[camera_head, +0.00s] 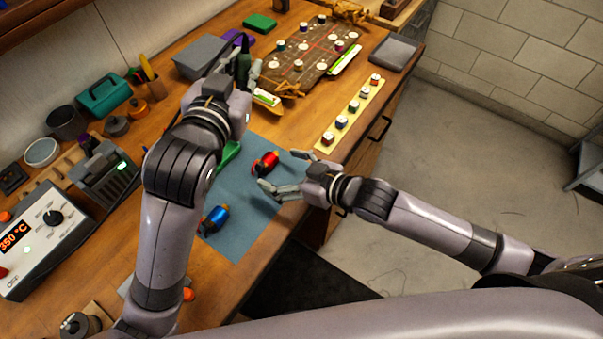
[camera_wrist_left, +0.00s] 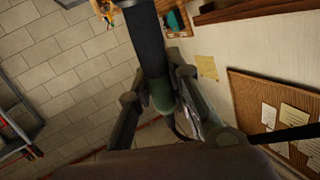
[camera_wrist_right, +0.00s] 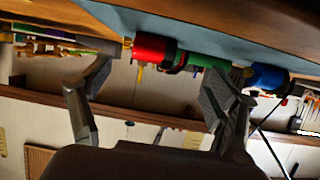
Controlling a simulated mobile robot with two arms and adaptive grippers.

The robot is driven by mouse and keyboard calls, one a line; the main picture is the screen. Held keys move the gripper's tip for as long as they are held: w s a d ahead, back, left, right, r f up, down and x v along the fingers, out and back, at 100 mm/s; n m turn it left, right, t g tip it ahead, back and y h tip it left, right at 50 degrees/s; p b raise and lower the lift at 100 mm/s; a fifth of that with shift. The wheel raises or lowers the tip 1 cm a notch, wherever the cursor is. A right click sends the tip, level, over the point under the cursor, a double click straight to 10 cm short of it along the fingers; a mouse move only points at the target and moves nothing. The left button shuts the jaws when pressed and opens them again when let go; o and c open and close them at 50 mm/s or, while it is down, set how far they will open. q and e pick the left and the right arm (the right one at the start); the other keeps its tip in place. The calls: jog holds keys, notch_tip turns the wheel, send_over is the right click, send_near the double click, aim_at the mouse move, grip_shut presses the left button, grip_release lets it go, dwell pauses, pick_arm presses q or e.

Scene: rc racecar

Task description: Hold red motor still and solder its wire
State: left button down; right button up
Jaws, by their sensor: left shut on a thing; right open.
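The red motor (camera_head: 265,163) lies on the blue-grey mat (camera_head: 249,201); the right wrist view shows it (camera_wrist_right: 152,48) near the left finger. My right gripper (camera_head: 282,172) is open beside the motor, its fingers spread and apparently not closed on it. My left gripper (camera_head: 243,70) is raised over the far part of the bench, shut on a dark tool with a green part (camera_wrist_left: 145,42), which looks like the soldering iron. Its tip is hard to make out. The motor's wire is too small to tell.
A blue motor (camera_head: 215,219) lies nearer on the mat, and a green item (camera_head: 228,152) is partly behind my left arm. The soldering station (camera_head: 45,235) reads 350 °C. A yellow strip (camera_head: 350,113) with several small cylinders lies along the bench's right edge.

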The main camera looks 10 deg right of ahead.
aim_at(268, 166)
jog(key=shift+x, duration=1.7)
jog(key=shift+c, duration=0.4)
jog(key=c, duration=1.3)
pick_arm(q)
jog(key=shift+s+a+f+n+t+h, duration=0.15)
jog(key=shift+a+f+n+t+h, duration=0.25)
jog(key=shift+f+t+h, duration=0.2)
jog(key=s+a+f+n+t+h, duration=0.1)
jog(key=s+a+f+n+t, duration=0.1)
jog(key=s+a+f+t, duration=0.2)
jog(key=shift+s+a+f+n, duration=0.35)
jog(key=shift+s+f, duration=0.1)
jog(key=shift+f, duration=0.75)
